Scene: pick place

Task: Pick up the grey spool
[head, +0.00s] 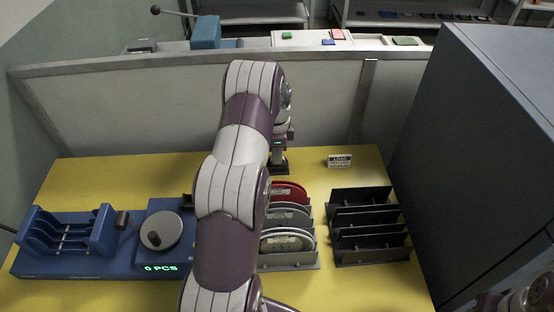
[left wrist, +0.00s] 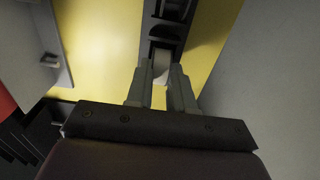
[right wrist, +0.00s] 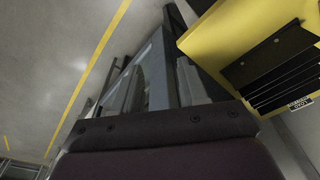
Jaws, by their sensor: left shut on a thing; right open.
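A grey spool (head: 290,213) stands in a slot of the dark spool rack (head: 305,266), between a red spool (head: 290,193) and a light grey spool (head: 287,241); my left arm covers their left sides. My left gripper (head: 279,165) is beyond the rack, low over the far part of the table. In the left wrist view my left gripper (left wrist: 162,72) is shut on a small pale grey thing (left wrist: 161,62) beside a dark fixture (left wrist: 165,32); I cannot tell what it is. My right gripper (right wrist: 160,75) is open, low off the table's right side.
A second dark rack (head: 368,250), empty, stands right of the spools. A blue scale (head: 165,260) and blue holder (head: 62,262) are at the left. A small label sign (head: 339,160) stands at the back. A partition (head: 170,110) and a grey cabinet (head: 470,150) bound the yellow table.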

